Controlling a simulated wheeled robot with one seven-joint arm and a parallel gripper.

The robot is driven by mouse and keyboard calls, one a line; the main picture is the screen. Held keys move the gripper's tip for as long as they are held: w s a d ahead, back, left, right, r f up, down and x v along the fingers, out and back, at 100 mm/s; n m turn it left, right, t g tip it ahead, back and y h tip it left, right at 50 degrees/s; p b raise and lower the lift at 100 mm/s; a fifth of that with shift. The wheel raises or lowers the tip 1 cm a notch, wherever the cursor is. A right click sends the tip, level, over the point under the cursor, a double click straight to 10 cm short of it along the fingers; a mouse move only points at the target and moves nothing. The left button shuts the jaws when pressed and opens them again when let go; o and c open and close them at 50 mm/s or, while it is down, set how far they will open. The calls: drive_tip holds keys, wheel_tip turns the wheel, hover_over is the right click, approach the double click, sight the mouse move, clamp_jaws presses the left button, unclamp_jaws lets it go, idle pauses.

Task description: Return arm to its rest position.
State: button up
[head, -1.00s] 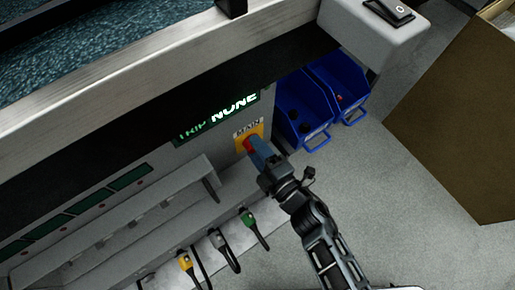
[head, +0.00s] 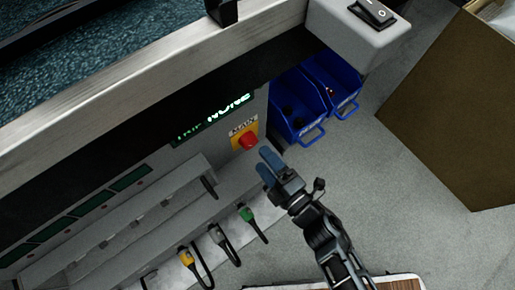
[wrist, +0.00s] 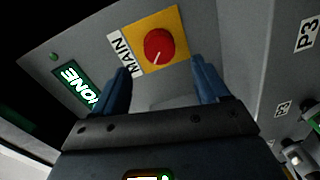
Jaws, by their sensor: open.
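My gripper (head: 268,166) is open and empty in the head view, just right of and below the red MAIN knob (head: 248,141) on its yellow plate. Its two blue fingers are apart from the knob. In the wrist view, the gripper (wrist: 165,85) shows its fingers spread, with the red knob (wrist: 159,45) beyond them and nothing between them. My arm reaches up from the bottom right of the head view.
A display reading NONE (head: 228,103) is on the panel left of the knob. Blue bins (head: 297,105) stand to the right. Yellow, grey and green plugs (head: 246,213) hang below a ledge. A brown box (head: 455,110) is at right; grey floor lies between.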

drive_tip(key=shift+v, duration=1.05)
drive_tip(key=s+d+r+m+t+h, duration=0.1)
drive_tip(key=s+d+r+m+h, duration=0.2)
drive_tip(key=s+d+r+m, duration=0.3)
drive_tip(key=s+d+r+m+t+h, duration=0.1)
drive_tip(key=s+d+r+m+h, duration=0.25)
drive_tip(key=s+d+m, duration=0.35)
drive_tip(key=s+d+r+m+g+h, duration=0.1)
drive_tip(key=s+d+r+m+h, duration=0.25)
drive_tip(key=s+r+m, duration=0.85)
wheel_tip(320, 180, up, 34)
drive_tip(key=w+n+p, duration=0.1)
drive_tip(key=n+p, duration=0.1)
drive_tip(key=p, duration=2.9)
drive_tip(key=shift+w+d+f, duration=0.15)
drive_tip(key=shift+w+f, duration=0.05)
drive_tip(key=shift+f, duration=0.05)
